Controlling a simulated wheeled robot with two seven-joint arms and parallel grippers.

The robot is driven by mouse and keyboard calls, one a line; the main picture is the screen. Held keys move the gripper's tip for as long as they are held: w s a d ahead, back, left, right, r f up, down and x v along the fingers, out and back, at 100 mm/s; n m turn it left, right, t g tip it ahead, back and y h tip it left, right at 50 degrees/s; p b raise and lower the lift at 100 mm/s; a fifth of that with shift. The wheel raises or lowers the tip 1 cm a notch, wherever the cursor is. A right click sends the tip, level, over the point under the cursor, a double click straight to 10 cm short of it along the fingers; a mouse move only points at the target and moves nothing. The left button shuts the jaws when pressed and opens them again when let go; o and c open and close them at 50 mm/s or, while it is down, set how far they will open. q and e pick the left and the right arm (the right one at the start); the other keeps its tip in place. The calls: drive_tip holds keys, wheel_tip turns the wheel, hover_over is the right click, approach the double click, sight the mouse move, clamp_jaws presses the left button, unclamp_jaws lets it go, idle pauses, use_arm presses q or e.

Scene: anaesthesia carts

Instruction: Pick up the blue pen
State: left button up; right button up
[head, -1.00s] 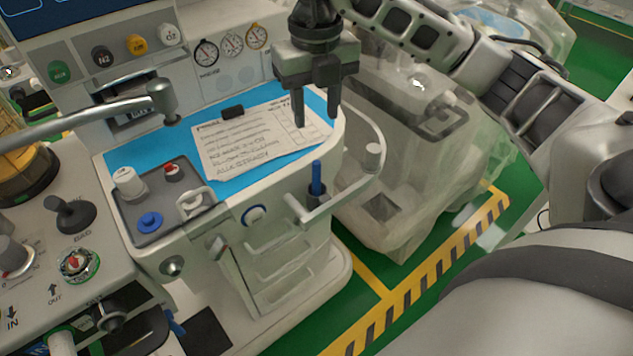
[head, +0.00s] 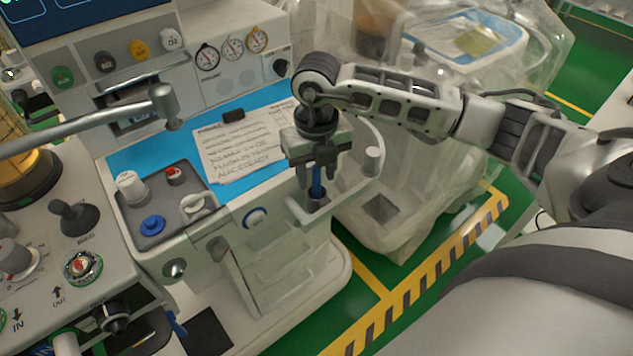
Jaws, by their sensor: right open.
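The blue pen (head: 316,184) stands upright in a small dark holder (head: 318,204) on the front right edge of the cart (head: 272,216). My right gripper (head: 316,186) points down directly over the pen, with its fingers around the pen's upper part. The jaws are open, and the pen shows between or just behind the fingers. The pen's top is hidden by the gripper. I cannot tell whether a finger touches it. My left gripper is not in view.
A handwritten sheet (head: 238,150) on a clipboard lies on the blue work surface (head: 150,152). A curved rail with a white knob (head: 373,160) is close right of my gripper. A grey panel with knobs (head: 165,209) is at left. A plastic-covered cart (head: 400,215) stands behind.

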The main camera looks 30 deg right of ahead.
clamp_jaws()
drive_tip(key=shift+r, duration=0.1)
